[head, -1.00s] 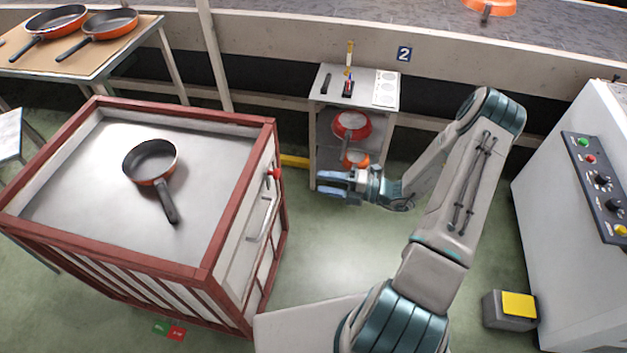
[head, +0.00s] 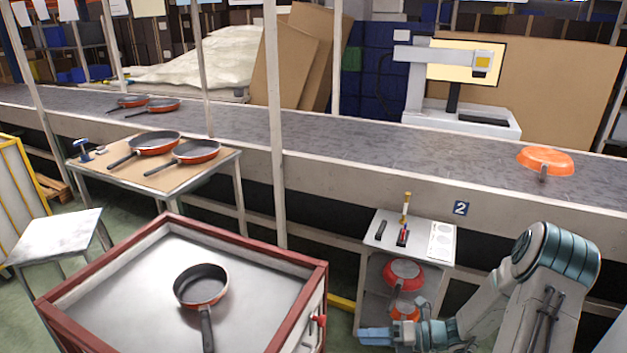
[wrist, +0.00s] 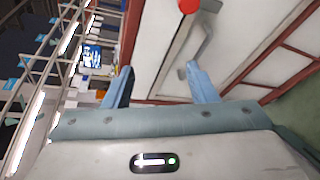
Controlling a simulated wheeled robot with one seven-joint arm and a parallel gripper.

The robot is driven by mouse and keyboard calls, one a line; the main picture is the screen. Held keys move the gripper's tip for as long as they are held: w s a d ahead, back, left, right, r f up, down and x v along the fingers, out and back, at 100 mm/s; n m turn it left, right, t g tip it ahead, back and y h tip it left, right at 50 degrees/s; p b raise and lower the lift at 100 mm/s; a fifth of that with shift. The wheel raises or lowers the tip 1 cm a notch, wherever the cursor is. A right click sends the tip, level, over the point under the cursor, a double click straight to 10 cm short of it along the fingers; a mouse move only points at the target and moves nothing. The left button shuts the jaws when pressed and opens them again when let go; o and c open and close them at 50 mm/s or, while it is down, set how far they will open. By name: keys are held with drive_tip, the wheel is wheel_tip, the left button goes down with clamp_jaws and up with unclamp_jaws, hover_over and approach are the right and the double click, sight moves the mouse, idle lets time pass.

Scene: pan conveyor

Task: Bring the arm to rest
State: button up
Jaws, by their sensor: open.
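My gripper (head: 376,337) is at the lower right of the head view, in front of the small shelf stand and to the right of the red-framed cart. Its jaws are open and empty. In the wrist view my gripper (wrist: 160,85) shows two blue fingers spread apart, with the cart's side and its handle (wrist: 201,42) beyond them. My arm is bent, with its elbow raised at the right of the head view. Nothing is held.
The red-framed cart (head: 130,285) bears one pan (head: 201,287). The shelf stand (head: 413,246) holds red pans underneath. A table (head: 197,178) with two pans stands at left. The conveyor (head: 360,150) runs behind, with an upturned orange pan (head: 546,160) on it.

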drive_tip(key=s+r+n+h+p, duration=0.1)
drive_tip(key=s+r+n+h, duration=0.6)
drive_tip(key=r+n, duration=0.6)
drive_tip(key=s+r+n+h+p, duration=0.2)
drive_tip(key=s+r+n+h, duration=0.6)
drive_tip(key=r+n, duration=0.5)
drive_tip(key=shift+s+d+r+n+h+p, duration=0.25)
drive_tip(key=shift+s+n, duration=1)
drive_tip(key=shift+n, duration=2.55)
drive_tip(key=shift+f, duration=0.1)
